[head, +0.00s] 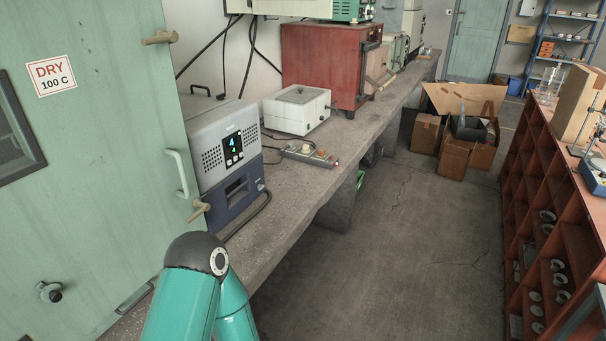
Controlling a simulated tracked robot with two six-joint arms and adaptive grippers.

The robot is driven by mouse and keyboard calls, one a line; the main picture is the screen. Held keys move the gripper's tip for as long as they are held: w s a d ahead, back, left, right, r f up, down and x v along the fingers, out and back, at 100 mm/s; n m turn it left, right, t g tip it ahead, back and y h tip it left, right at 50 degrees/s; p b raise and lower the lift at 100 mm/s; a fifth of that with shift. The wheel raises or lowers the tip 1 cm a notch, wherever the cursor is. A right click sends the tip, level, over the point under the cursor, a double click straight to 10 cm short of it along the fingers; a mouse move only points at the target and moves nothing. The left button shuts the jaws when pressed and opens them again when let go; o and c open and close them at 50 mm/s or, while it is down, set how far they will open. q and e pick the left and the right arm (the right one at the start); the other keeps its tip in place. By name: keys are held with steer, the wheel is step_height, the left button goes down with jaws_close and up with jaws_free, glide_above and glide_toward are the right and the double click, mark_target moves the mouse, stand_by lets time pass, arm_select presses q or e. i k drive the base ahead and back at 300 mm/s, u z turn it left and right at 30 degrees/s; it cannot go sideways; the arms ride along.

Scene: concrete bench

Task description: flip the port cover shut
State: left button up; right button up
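A small round metal fitting (50,292) sticks out low on the front of the big green cabinet (110,200) at the left. It looks like a port with a dark piece beside it, but it is too small to tell whether this is the port cover or how it stands. Neither of my grippers is in the head view. Only a teal and dark grey link of one of my arms shows at the bottom, right of the fitting and apart from it in the picture.
The cabinet has a white handle (177,173) and tan knobs. A grey and blue instrument (225,150), a white box (297,110), a power strip (310,154) and a red oven (330,65) stand on the concrete bench (290,190). The floor (400,250) is clear before the red shelf (560,215).

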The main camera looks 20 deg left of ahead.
mark_target(50, 293)
steer(key=z, duration=1.5)
steer(key=i, duration=0.1)
steer(key=u, duration=2.95)
steer(key=k, duration=0.95)
steer(key=z, duration=0.1)
steer(key=i, duration=0.5)
steer(key=z, duration=0.15)
